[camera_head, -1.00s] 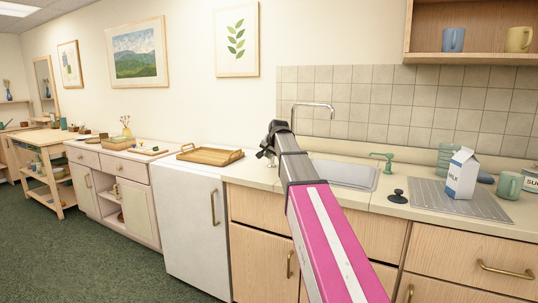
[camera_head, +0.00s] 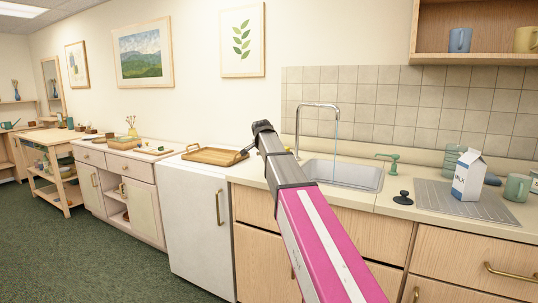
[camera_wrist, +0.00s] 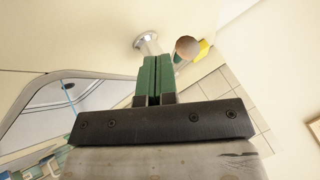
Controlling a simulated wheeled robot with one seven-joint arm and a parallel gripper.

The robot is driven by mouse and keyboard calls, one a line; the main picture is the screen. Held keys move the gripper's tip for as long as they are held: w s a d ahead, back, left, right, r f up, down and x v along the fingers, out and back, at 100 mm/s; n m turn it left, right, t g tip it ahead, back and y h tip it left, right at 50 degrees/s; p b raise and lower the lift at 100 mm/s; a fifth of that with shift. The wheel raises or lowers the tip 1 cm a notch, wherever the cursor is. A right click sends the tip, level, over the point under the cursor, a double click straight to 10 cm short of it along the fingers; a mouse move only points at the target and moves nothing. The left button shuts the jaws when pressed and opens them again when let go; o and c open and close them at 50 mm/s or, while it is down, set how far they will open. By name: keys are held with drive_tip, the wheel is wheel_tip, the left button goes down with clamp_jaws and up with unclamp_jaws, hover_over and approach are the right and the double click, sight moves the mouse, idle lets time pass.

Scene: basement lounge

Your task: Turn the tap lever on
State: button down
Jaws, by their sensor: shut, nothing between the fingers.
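The chrome tap (camera_head: 299,118) stands behind the sink (camera_head: 345,174), its spout arching right. A thin blue stream of water (camera_head: 337,130) runs from the spout into the basin; the stream (camera_wrist: 68,92) also shows in the wrist view. My gripper (camera_head: 247,148) is left of the tap, over the counter. In the wrist view its green fingers (camera_wrist: 155,76) are together and empty. Just beyond them are a round chrome fitting (camera_wrist: 147,42) and a brownish round end (camera_wrist: 187,47), perhaps the lever.
A wooden tray (camera_head: 212,154) lies on the white cabinet to the left. Right of the sink are a green pump (camera_head: 391,163), a black stopper (camera_head: 402,198) and a milk carton (camera_head: 468,177) on a drainboard. A tiled wall (camera_head: 410,100) stands behind.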

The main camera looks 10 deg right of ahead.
drive_tip(key=w+a+m+h, duration=0.1)
drive_tip(key=m, duration=0.1)
drive_tip(key=w+a+m+g+h, duration=0.1)
drive_tip(key=w+m, duration=0.1)
drive_tip(key=shift+w+a+h, duration=0.15)
drive_tip(key=shift+h, duration=0.25)
drive_tip(key=shift+w+a, duration=0.2)
drive_tip(key=shift+w, duration=0.35)
drive_tip(key=shift+w+a, duration=0.2)
drive_tip(key=shift+w, duration=0.45)
